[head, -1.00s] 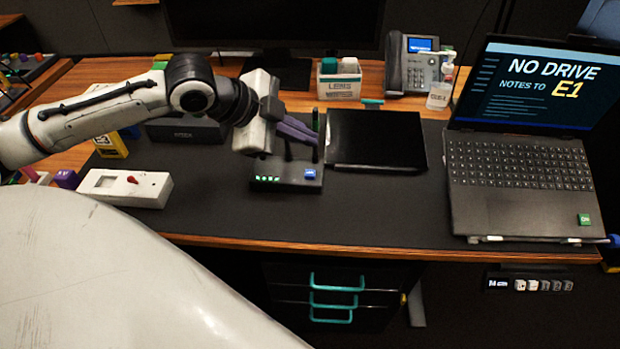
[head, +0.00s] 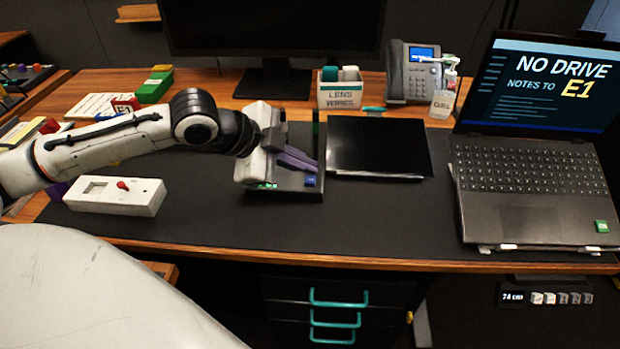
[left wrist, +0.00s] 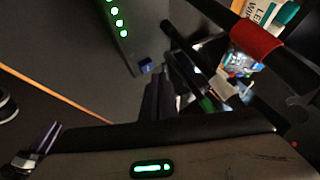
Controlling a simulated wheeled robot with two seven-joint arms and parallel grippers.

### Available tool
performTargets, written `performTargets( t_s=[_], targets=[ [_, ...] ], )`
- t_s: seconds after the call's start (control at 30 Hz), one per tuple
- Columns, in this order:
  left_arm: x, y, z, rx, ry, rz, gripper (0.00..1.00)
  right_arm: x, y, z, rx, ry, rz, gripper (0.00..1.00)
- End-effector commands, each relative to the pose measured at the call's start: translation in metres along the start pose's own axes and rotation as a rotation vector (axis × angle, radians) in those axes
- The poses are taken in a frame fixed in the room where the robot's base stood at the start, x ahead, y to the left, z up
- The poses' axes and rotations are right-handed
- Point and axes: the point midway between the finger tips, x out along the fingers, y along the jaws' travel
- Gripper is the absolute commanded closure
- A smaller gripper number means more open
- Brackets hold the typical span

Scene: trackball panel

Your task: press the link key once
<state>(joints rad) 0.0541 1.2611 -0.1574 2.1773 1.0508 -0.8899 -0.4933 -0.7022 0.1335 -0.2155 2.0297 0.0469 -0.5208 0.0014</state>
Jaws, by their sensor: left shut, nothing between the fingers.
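The link key is a small blue key (head: 310,182) at the front right of a black box (head: 284,196) with green lights. My left gripper (head: 316,166) comes in from the left with its purple fingers together and empty. Its fingertips are just above and behind the key in the head view; a narrow gap seems to show, but contact is hard to judge. In the left wrist view the blue key (left wrist: 145,66) shows just beyond the dark fingertips (left wrist: 158,82), with the green lights beside it. The gripper's body hides part of the box. My right gripper is not in view.
A dark flat tablet-like panel (head: 378,146) lies right of the box. A white box with a red knob (head: 116,194) lies left. A laptop (head: 535,200) stands at the right. The wipes holder (head: 341,96) and phone (head: 412,75) are behind. The mat in front is clear.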

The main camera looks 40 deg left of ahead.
Motion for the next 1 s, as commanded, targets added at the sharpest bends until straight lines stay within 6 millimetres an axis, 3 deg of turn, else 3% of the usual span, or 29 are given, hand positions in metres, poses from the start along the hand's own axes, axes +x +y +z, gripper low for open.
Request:
performTargets(
  t_s=[1.0],
  targets=[
    [0.0000,0.0000,-0.0002,0.000,0.000,0.000,1.00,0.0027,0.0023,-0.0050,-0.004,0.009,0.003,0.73]
  ],
)
